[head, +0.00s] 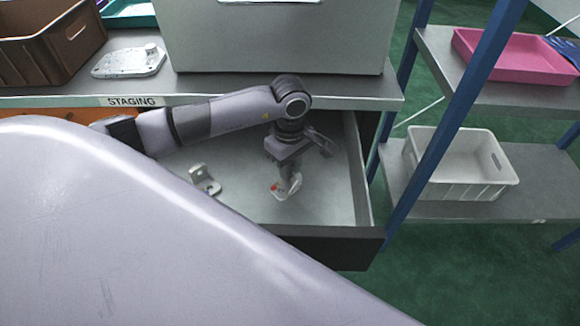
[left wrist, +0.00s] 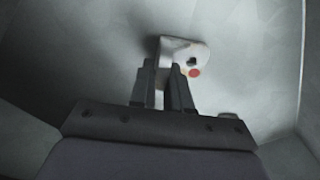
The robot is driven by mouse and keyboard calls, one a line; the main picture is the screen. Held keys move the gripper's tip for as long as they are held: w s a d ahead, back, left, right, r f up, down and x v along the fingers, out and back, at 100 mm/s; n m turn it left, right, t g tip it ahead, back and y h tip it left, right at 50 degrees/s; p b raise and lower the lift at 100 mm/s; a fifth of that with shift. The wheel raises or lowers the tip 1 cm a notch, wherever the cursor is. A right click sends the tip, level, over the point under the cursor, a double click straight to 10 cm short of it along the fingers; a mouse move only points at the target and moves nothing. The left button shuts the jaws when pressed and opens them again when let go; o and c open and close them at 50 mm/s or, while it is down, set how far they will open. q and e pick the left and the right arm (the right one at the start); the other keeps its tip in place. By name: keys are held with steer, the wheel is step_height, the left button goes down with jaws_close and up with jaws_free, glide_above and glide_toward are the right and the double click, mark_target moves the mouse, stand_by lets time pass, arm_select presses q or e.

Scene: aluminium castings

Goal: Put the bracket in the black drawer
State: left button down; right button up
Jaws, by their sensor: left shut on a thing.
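The black drawer (head: 335,245) is pulled open below the counter, with a dark front and a pale grey inside. My left gripper (head: 291,180) reaches down into it and is shut on a small light-metal bracket (head: 280,190) with a red spot. In the left wrist view the bracket (left wrist: 185,52) shows at the tips of the gripper (left wrist: 164,75), over the drawer's grey floor. I cannot tell whether it touches the floor. A second, similar bracket (head: 205,181) lies in the drawer to the left. My right gripper is not in view.
A large grey cabinet (head: 270,40) stands on the counter labelled STAGING (head: 132,101). A flat casting (head: 128,62) and a brown crate (head: 75,30) are at the left. A blue-posted rack at the right holds a white bin (head: 455,190) and a pink tray (head: 515,60).

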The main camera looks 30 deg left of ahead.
arm_select(q)
steer(key=shift+f, duration=0.2)
steer(key=c, duration=1.1)
jaws_free()
steer(key=shift+r, duration=0.1)
steer(key=shift+r, duration=0.1)
steer(key=shift+r, duration=0.3)
step_height(320, 180, up, 12)
steer(key=p, duration=0.1)
steer(key=shift+f, duration=0.25)
